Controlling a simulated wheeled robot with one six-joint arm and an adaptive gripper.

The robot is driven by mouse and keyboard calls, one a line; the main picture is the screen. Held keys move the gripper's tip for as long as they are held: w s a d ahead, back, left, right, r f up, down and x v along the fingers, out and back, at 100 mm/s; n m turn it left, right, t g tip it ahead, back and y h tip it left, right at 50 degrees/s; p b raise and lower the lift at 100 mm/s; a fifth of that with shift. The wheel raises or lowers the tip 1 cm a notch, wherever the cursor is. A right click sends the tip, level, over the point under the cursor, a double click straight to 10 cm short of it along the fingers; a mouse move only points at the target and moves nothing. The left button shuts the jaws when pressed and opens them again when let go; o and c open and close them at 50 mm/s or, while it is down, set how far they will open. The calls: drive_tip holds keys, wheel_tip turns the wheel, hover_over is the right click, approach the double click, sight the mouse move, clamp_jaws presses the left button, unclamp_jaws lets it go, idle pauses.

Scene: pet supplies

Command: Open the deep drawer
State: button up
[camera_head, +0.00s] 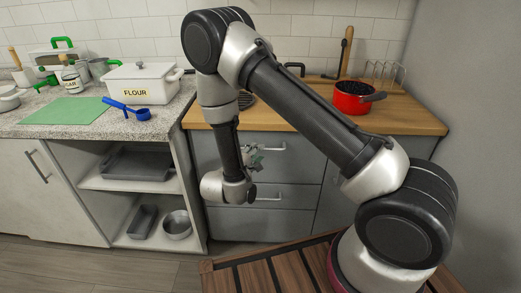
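A grey cabinet with drawers stands under the wooden worktop. Its upper drawer front (300,165) looks tall and has a bar handle (274,147). A shorter drawer front (305,197) below has a handle (268,198). A further grey front (270,226) lies at the bottom. The fronts look closed. I cannot tell for sure which is the deep drawer. My gripper (254,158) is in front of the upper drawer, close to the left part of its handle. It is small and partly hidden by my arm. I cannot tell whether its fingers are open or touch the handle.
A red pot (352,98) stands on the wooden worktop (410,117). The left stone counter holds a flour pot (142,84), a blue scoop (128,107) and a green mat (66,110). Open shelves below hold pans (140,163).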

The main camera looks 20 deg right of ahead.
sight(263, 132)
drive_tip(key=shift+x, duration=2.15)
clamp_jaws()
